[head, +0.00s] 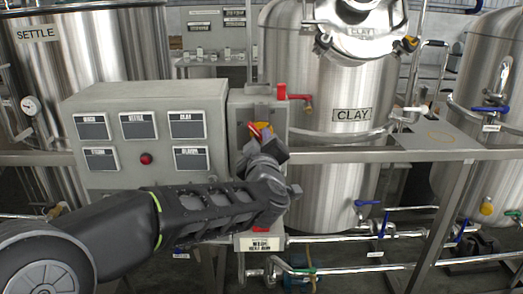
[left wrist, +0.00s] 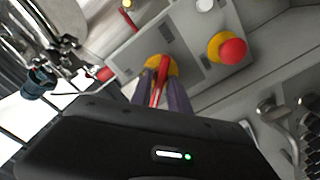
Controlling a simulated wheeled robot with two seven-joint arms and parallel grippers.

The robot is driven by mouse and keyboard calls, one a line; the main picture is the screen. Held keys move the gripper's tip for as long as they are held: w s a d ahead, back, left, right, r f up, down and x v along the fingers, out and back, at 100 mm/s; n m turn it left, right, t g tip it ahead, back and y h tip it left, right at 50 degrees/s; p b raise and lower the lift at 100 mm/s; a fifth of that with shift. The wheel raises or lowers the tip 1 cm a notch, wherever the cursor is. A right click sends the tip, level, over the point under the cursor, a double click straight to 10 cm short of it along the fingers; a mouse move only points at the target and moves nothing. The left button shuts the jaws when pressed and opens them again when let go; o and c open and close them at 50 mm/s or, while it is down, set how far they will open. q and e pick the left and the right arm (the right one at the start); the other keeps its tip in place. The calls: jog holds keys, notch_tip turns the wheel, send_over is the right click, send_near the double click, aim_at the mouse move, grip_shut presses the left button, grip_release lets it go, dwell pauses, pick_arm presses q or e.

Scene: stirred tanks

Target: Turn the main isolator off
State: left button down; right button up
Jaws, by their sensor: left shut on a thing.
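The main isolator is a red handle (left wrist: 161,72) on a yellow round plate, on a grey box. In the head view its red and yellow parts (head: 258,129) show just above my left gripper (head: 262,142). In the left wrist view the two dark fingers of my left gripper (left wrist: 160,95) lie on either side of the red handle, shut on it. The fingers hide the lower part of the handle and plate. My right gripper is in neither view.
A red button on a yellow base (left wrist: 230,49) sits beside the isolator. A grey panel (head: 150,110) with labelled displays stands to the left. A steel CLAY tank (head: 330,165) stands behind, and a grey rail (head: 380,154) runs right.

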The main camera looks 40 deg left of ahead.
pick_arm(q)
jog(key=shift+f+n+b, duration=0.15)
jog(key=shift+n+b, duration=1.7)
jog(key=shift+n, duration=0.55)
jog(key=shift+f+n+b, duration=0.1)
jog(key=shift+n+b, duration=1.75)
jog(key=shift+n, duration=0.55)
jog(key=c, duration=1.5)
grip_release()
jog(key=shift+a+r, duration=0.1)
jog(key=shift+o, duration=0.2)
jog(key=shift+s, duration=0.1)
jog(key=v, duration=0.7)
jog(key=shift+s+d, duration=0.25)
jog(key=shift+d, duration=0.05)
